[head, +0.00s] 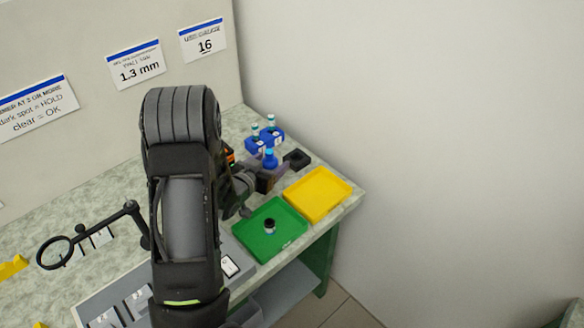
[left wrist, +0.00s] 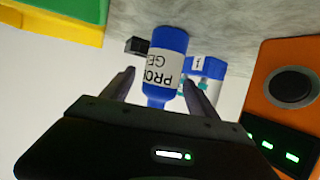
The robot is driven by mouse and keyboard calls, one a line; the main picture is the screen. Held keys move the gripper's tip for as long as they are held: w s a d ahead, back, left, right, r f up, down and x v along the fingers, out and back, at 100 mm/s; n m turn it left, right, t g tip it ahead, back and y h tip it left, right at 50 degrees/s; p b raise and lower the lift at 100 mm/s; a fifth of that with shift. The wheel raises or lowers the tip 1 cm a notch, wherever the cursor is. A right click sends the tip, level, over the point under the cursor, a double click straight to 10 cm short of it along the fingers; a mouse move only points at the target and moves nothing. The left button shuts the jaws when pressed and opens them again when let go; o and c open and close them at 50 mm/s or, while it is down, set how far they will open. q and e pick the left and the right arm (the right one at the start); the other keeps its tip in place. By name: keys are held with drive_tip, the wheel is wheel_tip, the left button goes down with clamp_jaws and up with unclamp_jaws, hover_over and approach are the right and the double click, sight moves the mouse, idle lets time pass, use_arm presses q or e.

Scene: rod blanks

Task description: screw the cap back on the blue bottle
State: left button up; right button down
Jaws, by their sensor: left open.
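The blue bottle (head: 270,160) stands upright on the bench near the back wall, with a narrow, lighter blue top. In the left wrist view the blue bottle (left wrist: 168,60) appears upside down with a white label, its narrow end towards me. My left gripper (head: 263,180) is open at the bottle; in the wrist view its fingertips (left wrist: 159,78) lie either side of it, with no clear contact. A small black round piece (head: 269,225) sits in the green tray; I cannot tell whether it is the cap. My right gripper is not in view.
A yellow tray (head: 318,193) lies beside the green tray (head: 255,250) at the bench edge. A black block (head: 297,159) is right of the bottle. Blue holders with vials (head: 271,133) stand behind it. An orange device (left wrist: 280,90) is close by. A ring on an arm (head: 55,252) stands left.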

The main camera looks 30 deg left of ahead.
use_arm(q)
clamp_jaws()
idle(0.7)
